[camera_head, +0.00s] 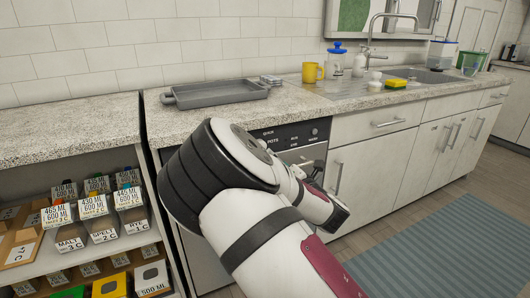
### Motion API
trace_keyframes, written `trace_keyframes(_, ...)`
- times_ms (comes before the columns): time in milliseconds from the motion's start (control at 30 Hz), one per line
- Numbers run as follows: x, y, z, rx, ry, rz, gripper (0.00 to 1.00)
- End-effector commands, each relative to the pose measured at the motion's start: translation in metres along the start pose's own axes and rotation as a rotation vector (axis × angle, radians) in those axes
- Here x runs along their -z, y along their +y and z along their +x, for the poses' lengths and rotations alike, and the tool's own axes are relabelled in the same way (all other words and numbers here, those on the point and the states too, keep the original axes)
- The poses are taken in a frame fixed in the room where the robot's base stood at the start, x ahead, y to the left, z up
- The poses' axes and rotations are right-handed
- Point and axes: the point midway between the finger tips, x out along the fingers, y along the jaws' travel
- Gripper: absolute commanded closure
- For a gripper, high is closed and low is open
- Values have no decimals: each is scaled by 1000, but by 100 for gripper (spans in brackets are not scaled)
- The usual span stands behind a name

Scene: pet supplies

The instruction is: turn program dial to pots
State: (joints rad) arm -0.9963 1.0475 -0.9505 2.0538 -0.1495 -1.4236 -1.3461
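The program panel (290,134) is a dark strip at the top of the appliance front under the counter. It carries small white labels, and one at its left reads POTS. A small round grey knob (314,132), which looks like the dial, sits at the panel's right end. Its pointer direction is too small to read. My white arm reaches across the front of the appliance and hides much of its door. My gripper (337,210) is dark and partly hidden by my arm, below and to the right of the knob and apart from it. Its opening cannot be made out.
The speckled counter (300,100) runs above the panel and holds a grey tray (215,92), a yellow mug (312,72) and a blue-lidded jar (337,60). White cabinets (370,165) with bar handles stand to the right. Open shelves (75,245) with labelled bins stand left.

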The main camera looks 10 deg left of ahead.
Motion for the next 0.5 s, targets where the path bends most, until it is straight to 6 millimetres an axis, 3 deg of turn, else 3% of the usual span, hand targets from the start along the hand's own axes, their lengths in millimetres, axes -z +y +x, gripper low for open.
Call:
trace_keyframes(300, 0, -1, 63, -2, 0, -1, 46)
trace_keyframes(500, 0, -1, 87, 0, -1, 0, 46)
